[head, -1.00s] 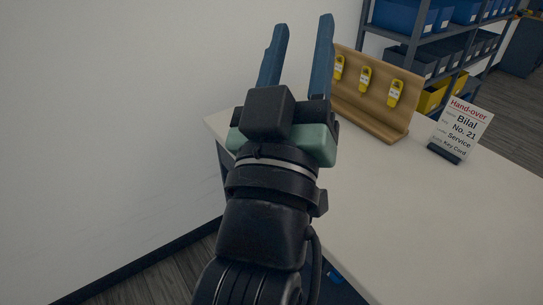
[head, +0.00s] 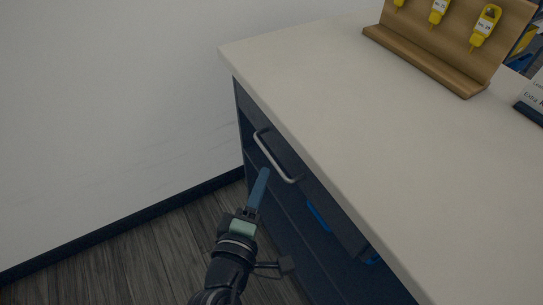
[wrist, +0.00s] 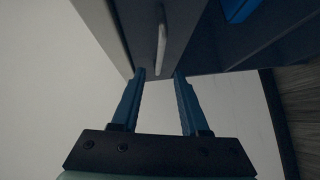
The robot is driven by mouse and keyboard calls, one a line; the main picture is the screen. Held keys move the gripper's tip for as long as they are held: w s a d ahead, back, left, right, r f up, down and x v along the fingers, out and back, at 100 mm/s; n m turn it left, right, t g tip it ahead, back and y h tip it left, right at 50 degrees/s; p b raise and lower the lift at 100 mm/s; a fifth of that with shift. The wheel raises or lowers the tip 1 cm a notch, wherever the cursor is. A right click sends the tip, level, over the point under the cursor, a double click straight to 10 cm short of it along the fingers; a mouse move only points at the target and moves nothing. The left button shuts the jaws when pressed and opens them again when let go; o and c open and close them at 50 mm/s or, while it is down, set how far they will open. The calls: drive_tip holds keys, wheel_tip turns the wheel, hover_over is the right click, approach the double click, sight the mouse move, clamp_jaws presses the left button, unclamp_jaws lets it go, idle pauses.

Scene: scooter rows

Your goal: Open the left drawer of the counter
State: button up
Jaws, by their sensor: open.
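The counter (head: 330,75) has a light top and a dark front. The left drawer (head: 294,163) is in its front below the top, with a silver bar handle (head: 274,160). The drawer looks shut. My gripper (head: 262,175) is just in front of the handle in the head view. In the wrist view my gripper (wrist: 159,73) is open and empty, its two blue fingers apart. The handle (wrist: 161,47) shows just beyond the fingertips, between their lines. I cannot tell whether a finger touches the drawer front.
A wooden key board (head: 430,61) with yellow tags stands on the counter top. A sign (head: 533,98) is at the right edge. Blue items (head: 318,214) show in the counter's open front to the right. A white wall (head: 110,110) stands left; the floor (head: 125,255) before it is clear.

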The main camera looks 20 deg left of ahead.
sight(271, 156)
drive_tip(key=w, duration=0.5)
drive_tip(key=w+a+f, duration=0.1)
drive_tip(key=w, duration=0.2)
drive_tip(key=shift+w+a+f, duration=0.1)
drive_tip(key=shift+w, duration=0.2)
clamp_jaws()
idle(1.1)
